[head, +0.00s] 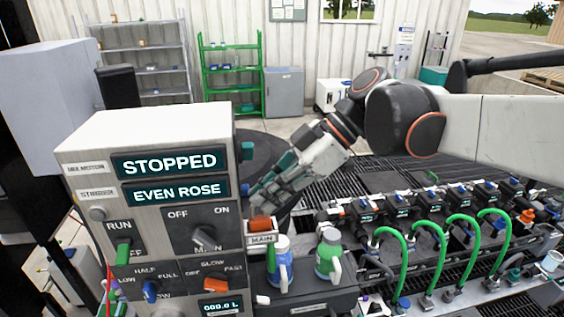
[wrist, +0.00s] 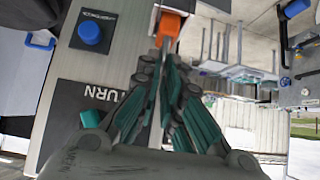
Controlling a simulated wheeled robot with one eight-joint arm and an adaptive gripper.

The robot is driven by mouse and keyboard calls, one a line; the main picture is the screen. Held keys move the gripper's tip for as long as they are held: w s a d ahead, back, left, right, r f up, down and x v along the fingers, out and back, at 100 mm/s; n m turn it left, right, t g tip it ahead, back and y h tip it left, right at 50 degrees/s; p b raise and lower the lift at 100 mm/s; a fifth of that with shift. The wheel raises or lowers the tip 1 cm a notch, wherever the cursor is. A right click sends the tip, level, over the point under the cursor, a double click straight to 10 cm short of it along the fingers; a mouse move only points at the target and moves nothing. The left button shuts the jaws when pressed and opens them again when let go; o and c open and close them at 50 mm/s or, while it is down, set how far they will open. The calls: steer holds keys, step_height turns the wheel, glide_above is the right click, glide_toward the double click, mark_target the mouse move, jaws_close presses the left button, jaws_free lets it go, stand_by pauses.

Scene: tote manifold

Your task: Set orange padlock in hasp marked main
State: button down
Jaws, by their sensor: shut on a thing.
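The orange padlock (head: 261,224) is at the right side of the control cabinet (head: 150,140), just above a white plate marked MAIN (head: 262,239). My gripper (head: 260,203) comes down to it from the upper right, its fingers closed together. In the wrist view the orange padlock (wrist: 169,24) is just beyond the fingertips (wrist: 163,62), with a grey part between it and the fingers. The hasp itself is not clearly seen, and I cannot tell whether the padlock passes through it.
The cabinet's displays read STOPPED and EVEN ROSE. Green hoses (head: 430,255) and a valve row lie farther right. A blue button (wrist: 90,32) is beside my fingers.

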steer(key=c, duration=1.7)
jaws_free()
steer(key=v, duration=1.2)
steer(key=shift+d, duration=0.1)
